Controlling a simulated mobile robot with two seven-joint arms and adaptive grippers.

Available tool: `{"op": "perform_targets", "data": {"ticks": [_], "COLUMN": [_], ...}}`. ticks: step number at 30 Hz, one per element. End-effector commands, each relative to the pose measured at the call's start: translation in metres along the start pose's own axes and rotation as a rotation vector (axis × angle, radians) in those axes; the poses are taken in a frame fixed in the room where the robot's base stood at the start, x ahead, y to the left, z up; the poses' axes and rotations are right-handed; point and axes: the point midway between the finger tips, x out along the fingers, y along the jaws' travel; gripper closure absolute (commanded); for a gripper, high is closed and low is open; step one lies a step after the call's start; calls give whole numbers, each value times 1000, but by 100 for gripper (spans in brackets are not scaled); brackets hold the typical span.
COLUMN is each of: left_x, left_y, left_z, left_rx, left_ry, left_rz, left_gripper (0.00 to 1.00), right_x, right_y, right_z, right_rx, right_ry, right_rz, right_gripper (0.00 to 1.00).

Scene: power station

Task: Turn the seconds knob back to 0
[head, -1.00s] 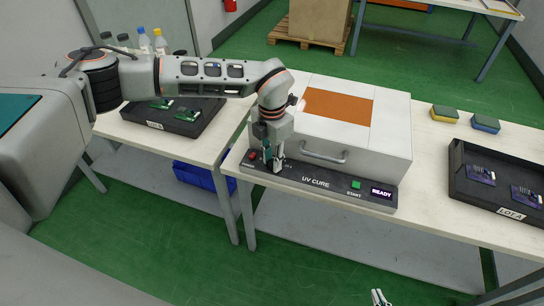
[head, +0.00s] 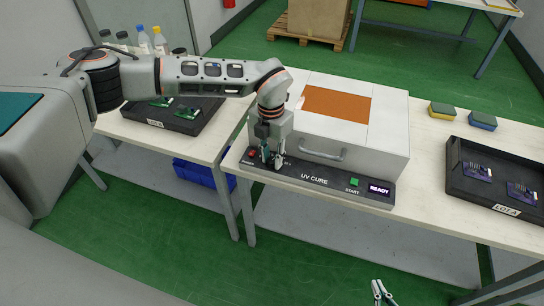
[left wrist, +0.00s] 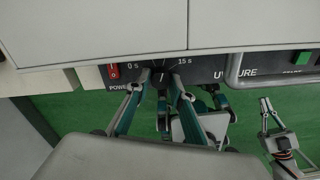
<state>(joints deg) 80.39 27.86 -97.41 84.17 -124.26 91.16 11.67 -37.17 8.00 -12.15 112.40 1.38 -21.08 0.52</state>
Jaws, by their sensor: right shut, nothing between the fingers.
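The dark seconds knob (left wrist: 161,80) is on the front panel of the UV cure box, between the printed 0 s and 15 s marks. My left gripper (left wrist: 160,78) reaches it with one fingertip on each side; contact is too small to make out. In the head view my left gripper (head: 272,164) points down at the panel's left end and partly hides the knob. The knob's exact setting is hard to read. My right gripper (head: 381,290) is shut and empty, low in front of the table; it also shows in the left wrist view (left wrist: 266,106).
The UV cure box (head: 388,127) has a handle (head: 322,153), a red power switch (left wrist: 114,71), a green start button (head: 354,182) and a READY display (head: 380,188). Black trays with boards stand left (head: 150,135) and right (head: 456,182). Two sponges (head: 482,121) lie behind the right tray.

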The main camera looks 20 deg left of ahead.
Motion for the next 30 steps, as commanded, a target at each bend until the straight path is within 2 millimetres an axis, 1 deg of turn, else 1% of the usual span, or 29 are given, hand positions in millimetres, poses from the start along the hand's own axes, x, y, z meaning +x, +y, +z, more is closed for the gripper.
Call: {"op": "perform_targets", "data": {"ticks": [11, 14, 17, 24, 30], "left_x": [0, -6, -18, -66, -101], "left_y": [0, 0, 1, 0, 0], "left_z": [0, 1, 1, 1, 1], "left_rx": [1, 1, 0, 1, 0], "left_ry": [0, -2, -3, -4, -3], "left_rz": [0, 0, 1, 1, 1], "left_gripper": [63, 63, 63, 63, 63], "right_x": [0, 0, 0, 0, 0], "right_y": [1, 1, 1, 0, 0], "right_z": [0, 0, 0, 0, 0], "right_rx": [-1, -1, -1, 0, 0], "right_ry": [-1, 0, 0, 0, 0], "right_rz": [1, 1, 1, 0, 0], "right_gripper": [100, 100, 100, 100, 100]}}
